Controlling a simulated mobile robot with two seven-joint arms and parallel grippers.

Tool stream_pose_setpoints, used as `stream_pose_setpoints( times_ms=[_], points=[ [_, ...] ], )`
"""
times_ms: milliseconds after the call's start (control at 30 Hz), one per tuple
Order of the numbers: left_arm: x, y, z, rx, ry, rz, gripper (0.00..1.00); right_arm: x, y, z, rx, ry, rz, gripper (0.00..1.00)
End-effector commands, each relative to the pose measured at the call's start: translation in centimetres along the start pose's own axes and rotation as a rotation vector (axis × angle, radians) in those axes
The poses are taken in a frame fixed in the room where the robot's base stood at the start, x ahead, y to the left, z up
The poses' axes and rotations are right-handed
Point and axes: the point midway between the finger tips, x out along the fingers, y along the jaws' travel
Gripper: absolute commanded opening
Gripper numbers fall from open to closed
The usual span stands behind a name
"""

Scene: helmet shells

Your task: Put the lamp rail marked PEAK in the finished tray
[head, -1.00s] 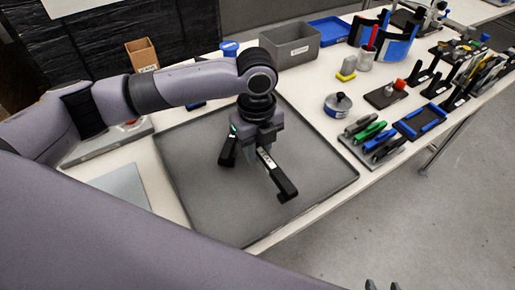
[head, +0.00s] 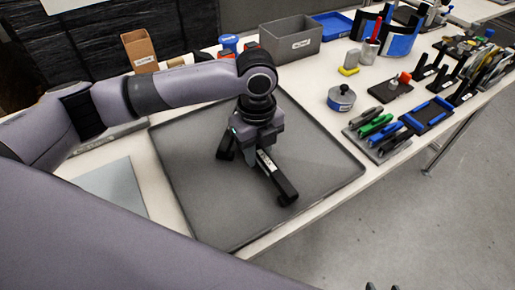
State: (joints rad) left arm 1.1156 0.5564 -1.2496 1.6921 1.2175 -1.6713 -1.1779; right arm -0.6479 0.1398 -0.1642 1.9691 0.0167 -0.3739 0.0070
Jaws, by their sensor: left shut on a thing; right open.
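My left gripper (head: 247,150) is over the large grey tray or mat (head: 205,205), pointing down. It is shut on a black rail (head: 276,178) with a small white label. The label is too small to read, so I cannot tell whether it says PEAK. The rail slants toward the lower right, and whether it touches the grey surface is unclear. The part between the fingers is hidden. My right gripper (head: 382,287) shows only as dark tips at the bottom edge and is open. I cannot tell which container is the finished tray.
A labelled grey bin (head: 283,50) and a blue tray (head: 335,27) stand at the back. A brown box (head: 139,50) is at the back left. A round lidded tin (head: 341,99), several coloured tools and a blue-edged tray (head: 427,114) crowd the right side.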

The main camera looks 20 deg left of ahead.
Motion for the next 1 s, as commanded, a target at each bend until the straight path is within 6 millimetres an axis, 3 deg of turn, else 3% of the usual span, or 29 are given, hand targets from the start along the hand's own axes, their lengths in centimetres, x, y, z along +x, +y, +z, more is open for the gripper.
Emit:
stream_pose_setpoints(
  times_ms=[1000],
  points=[
    [2.3,0.1,-0.1,-0.001,0.003,0.005,0.0,0.2,0.1,0.4,-0.003,-0.002,0.001,0.5]
  ],
)
